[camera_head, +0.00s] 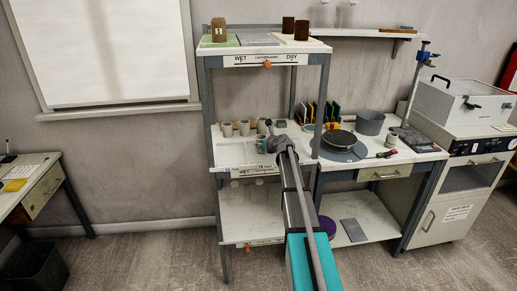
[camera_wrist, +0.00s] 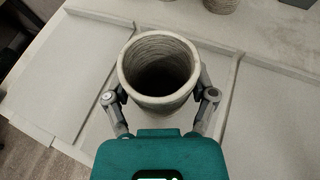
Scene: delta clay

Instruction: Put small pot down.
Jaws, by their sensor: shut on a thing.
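The small pot (camera_wrist: 158,105) is a grey, ridged clay cylinder with an open, hollow top, seen from above in the wrist view. My gripper (camera_wrist: 162,94) is shut on it, one finger on each side of its wall. In the head view, my gripper (camera_head: 270,143) is at the middle shelf (camera_head: 234,157), and the small pot shows beside it (camera_head: 261,145). The pot looks upright over the pale shelf surface. Its base is hidden, so I cannot tell whether it touches the shelf.
Other small pots (camera_head: 227,130) stand farther back on the shelf. Thin raised strips (camera_wrist: 232,88) divide the surface, with bare shelf at both sides. A rack post (camera_head: 322,105) rises to the right. A banding wheel (camera_head: 339,139) sits on the neighbouring table.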

